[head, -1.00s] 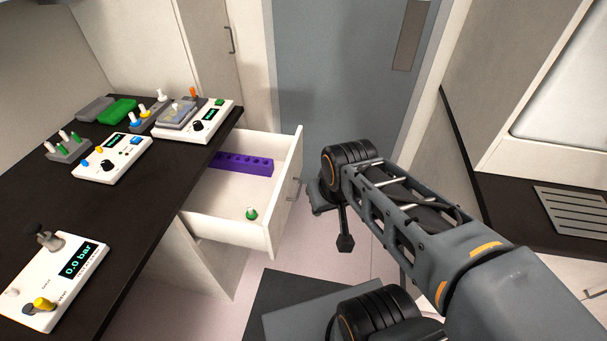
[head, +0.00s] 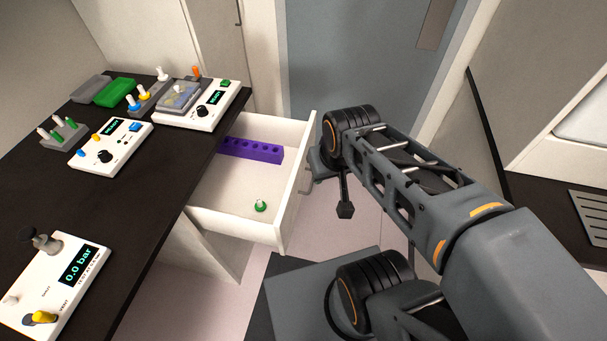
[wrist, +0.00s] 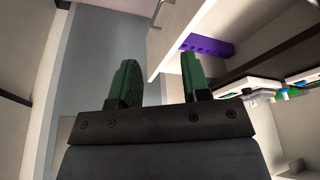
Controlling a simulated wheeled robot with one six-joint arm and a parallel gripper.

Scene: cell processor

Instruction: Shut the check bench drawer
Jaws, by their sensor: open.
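The check bench drawer (head: 236,222) stands pulled out from under the dark bench top, its front panel (head: 298,185) facing right with a bar handle (head: 308,178). Inside lie a purple rack (head: 250,150) and a small green-and-white piece (head: 260,206). My gripper (wrist: 160,64) is open and empty, with two green fingers. In the head view it is just right of the drawer front, partly hidden behind my wrist. In the wrist view the drawer front (wrist: 186,28) and its handle (wrist: 158,12) lie ahead of the fingertips; I cannot tell whether anything touches.
The dark bench top (head: 130,195) carries white instruments, including a pressure unit (head: 55,285) and a unit at the back (head: 200,105). A grey-blue door (head: 365,60) stands behind. Another dark counter (head: 555,195) is at the right. Pale floor shows below the drawer.

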